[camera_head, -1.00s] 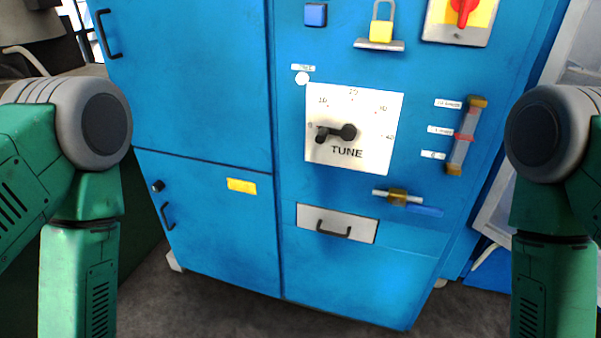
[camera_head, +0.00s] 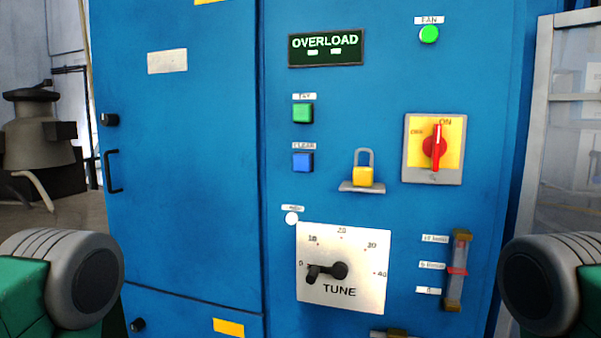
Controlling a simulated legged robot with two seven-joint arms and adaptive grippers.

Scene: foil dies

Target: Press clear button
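The clear button is a blue square button (camera_head: 303,162) on the blue cabinet's front, under a small white label that reads as CLEAR. A green square button (camera_head: 303,113) sits just above it. A dark display (camera_head: 326,48) above both reads OVERLOAD in pale green letters. Nothing touches the clear button. Only rounded grey joints and green links of my two arms show, at the lower left and lower right corners, well apart from the button. Both grippers are out of view.
A padlock (camera_head: 363,172) on a bracket sticks out right of the clear button. A red rotary switch (camera_head: 434,147) is farther right, a green FAN lamp (camera_head: 429,34) above it. The TUNE dial plate (camera_head: 344,268) and a sight gauge (camera_head: 457,270) are below. A cabinet door handle (camera_head: 112,171) is at left.

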